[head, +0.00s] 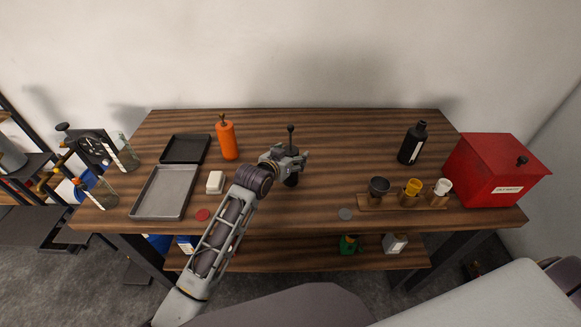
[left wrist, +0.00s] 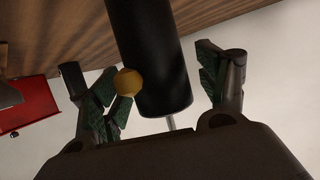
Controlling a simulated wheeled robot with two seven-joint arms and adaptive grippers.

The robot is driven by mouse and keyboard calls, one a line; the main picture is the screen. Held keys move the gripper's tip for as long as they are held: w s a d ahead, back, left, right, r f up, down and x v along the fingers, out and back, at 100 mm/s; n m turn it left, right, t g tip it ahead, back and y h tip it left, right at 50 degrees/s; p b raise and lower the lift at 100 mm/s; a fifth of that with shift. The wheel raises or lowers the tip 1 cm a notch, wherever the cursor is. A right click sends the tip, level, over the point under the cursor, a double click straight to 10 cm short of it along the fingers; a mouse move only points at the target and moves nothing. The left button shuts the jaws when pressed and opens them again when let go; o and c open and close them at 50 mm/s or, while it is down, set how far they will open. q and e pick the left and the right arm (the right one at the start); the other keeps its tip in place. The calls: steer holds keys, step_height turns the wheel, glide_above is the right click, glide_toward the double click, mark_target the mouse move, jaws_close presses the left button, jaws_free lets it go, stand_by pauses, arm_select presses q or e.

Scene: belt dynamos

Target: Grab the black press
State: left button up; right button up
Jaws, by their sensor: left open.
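The black press (head: 291,180) stands on the wooden table near its middle, with a thin plunger and dark knob (head: 291,128) rising above my gripper. My left gripper (head: 293,158) is at the press and hides part of its body. In the left wrist view a black cylinder (left wrist: 150,60), which looks like the press, lies between the two spread fingers of my left gripper (left wrist: 165,88). The fingers are open; whether one touches it cannot be told. My right gripper is not in view.
An orange bottle (head: 227,140), a white block (head: 215,182) and trays (head: 163,216) are left of the press. A black bottle (head: 411,145), cups on a wooden rack (head: 367,203) and a red box (head: 490,170) are to the right. The table behind the press is clear.

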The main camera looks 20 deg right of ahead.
mark_target(289, 130)
arm_select(q)
jaws_close()
steer(key=shift+r, duration=0.15)
stand_by(0.4)
steer(key=shift+r, duration=0.1)
steer(key=shift+r+b, duration=0.3)
steer(key=shift+r, duration=4.6)
